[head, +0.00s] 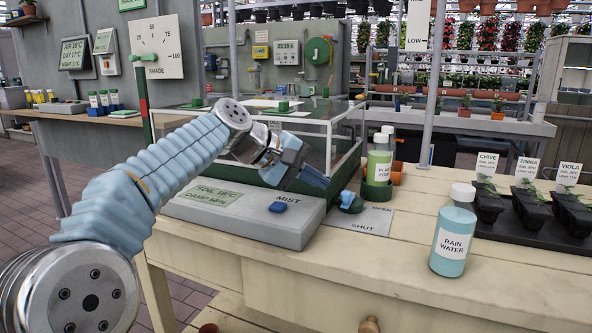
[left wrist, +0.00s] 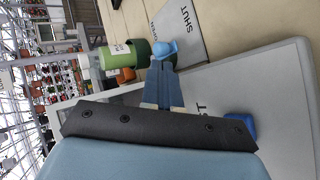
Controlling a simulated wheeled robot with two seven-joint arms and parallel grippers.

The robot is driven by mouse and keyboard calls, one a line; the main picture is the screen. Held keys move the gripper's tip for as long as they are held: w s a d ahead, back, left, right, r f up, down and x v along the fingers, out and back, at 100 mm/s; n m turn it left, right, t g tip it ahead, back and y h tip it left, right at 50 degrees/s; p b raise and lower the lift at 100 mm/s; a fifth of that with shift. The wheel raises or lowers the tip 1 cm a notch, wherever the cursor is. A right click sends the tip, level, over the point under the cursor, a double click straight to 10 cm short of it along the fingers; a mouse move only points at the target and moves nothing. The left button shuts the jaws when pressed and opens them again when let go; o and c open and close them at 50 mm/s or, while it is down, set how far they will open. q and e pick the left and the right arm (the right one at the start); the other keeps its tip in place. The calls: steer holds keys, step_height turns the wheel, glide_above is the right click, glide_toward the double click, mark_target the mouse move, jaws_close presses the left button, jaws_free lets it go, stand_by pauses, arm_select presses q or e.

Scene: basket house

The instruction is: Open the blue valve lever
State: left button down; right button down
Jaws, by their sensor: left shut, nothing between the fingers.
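The blue valve lever (head: 350,200) sits on a dark green base at the left edge of a grey plate (head: 372,222) marked OPEN and SHUT. In the left wrist view the blue lever (left wrist: 164,48) shows just beyond my fingertips. My left gripper (head: 322,182) is shut and empty, pointing down toward the lever from the upper left. In the left wrist view the closed fingers (left wrist: 161,68) overlap the lever's near side in the picture. I cannot tell whether they touch it. My right gripper is not in view.
A grey console with a blue MIST button (head: 278,207) lies left of the valve. A green plant food bottle (head: 379,165) stands just behind it. A rain water bottle (head: 454,235) and a black seedling tray (head: 545,228) stand to the right. The bench front is clear.

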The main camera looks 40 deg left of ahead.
mark_target(344, 193)
arm_select(q)
steer(key=shift+x, duration=2.25)
steer(key=shift+r, duration=0.1)
steer(key=shift+d+n+y, duration=0.25)
steer(key=shift+n+y, duration=0.05)
steer(key=shift+y, duration=0.1)
